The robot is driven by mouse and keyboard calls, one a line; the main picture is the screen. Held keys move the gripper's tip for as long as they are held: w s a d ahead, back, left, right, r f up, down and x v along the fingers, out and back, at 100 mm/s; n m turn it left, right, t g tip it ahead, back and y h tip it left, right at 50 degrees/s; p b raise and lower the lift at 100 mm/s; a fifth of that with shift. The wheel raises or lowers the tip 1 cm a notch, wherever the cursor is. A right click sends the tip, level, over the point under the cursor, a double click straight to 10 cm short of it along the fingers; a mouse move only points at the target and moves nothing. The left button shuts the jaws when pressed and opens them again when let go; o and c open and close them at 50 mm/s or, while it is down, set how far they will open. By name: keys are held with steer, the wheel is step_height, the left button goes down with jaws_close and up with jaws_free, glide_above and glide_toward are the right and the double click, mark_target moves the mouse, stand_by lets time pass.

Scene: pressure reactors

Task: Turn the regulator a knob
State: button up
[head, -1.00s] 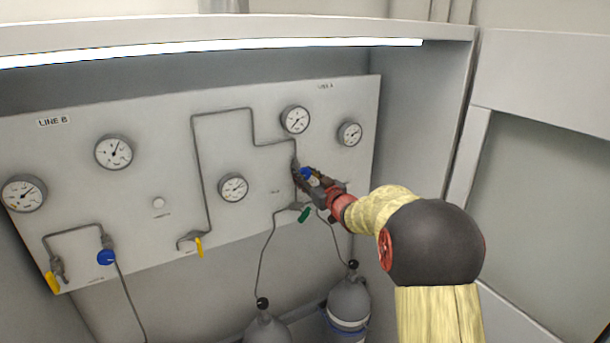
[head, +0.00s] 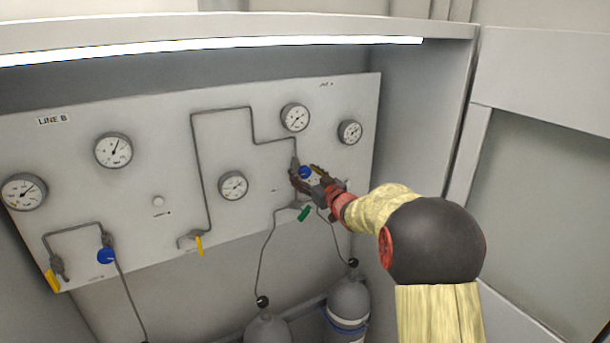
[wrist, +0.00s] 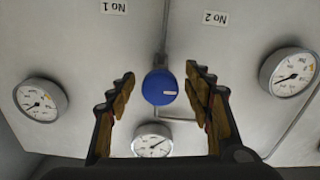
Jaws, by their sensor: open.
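The regulator knob on the right half of the panel is round and blue (head: 304,172). It shows in full in the wrist view (wrist: 160,87), with a short white mark on its face. My gripper (head: 306,177) is at this knob, in front of the panel. In the wrist view my gripper (wrist: 160,72) is open, with one dark, tan-padded finger on each side of the knob. Gaps show between the knob and both fingers. In the head view the fingers partly cover the knob and its fitting.
Another blue knob (head: 106,257) is at the panel's left, beside a yellow handle (head: 52,280). A yellow lever (head: 199,245) and a green lever (head: 304,213) are lower down. Several gauges surround my gripper. Gas cylinders (head: 349,300) stand below. The cabinet side wall (head: 415,130) is at right.

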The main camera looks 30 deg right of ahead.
steer(key=s, duration=1.2)
steer(key=shift+d, duration=0.2)
steer(key=shift+w+f, duration=0.1)
